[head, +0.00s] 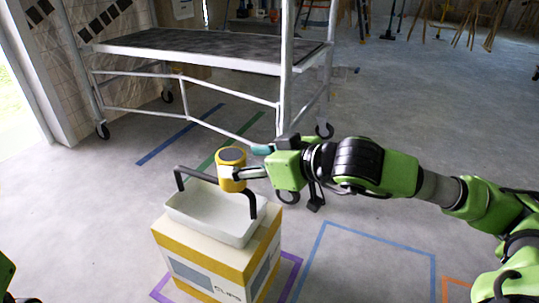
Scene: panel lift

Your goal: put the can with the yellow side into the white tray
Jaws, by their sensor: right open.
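The can with the yellow side (231,183) shows a grey round top and stands upright in the picture at the far right part of the white tray (193,221). Its lower end overlaps the tray's inside, and I cannot tell whether it rests on the tray floor. The tray has two dark raised handles and sits on a yellow and white box. My right gripper (236,173) comes in from the right with its fingers at the can's side. It is open; whether a finger touches the can is unclear. My left gripper is out of view.
The box (203,271) under the tray stands on the grey floor inside purple tape lines. A wheeled metal platform cart (200,48) stands behind. The floor to the right has blue tape (378,238) and is mostly clear.

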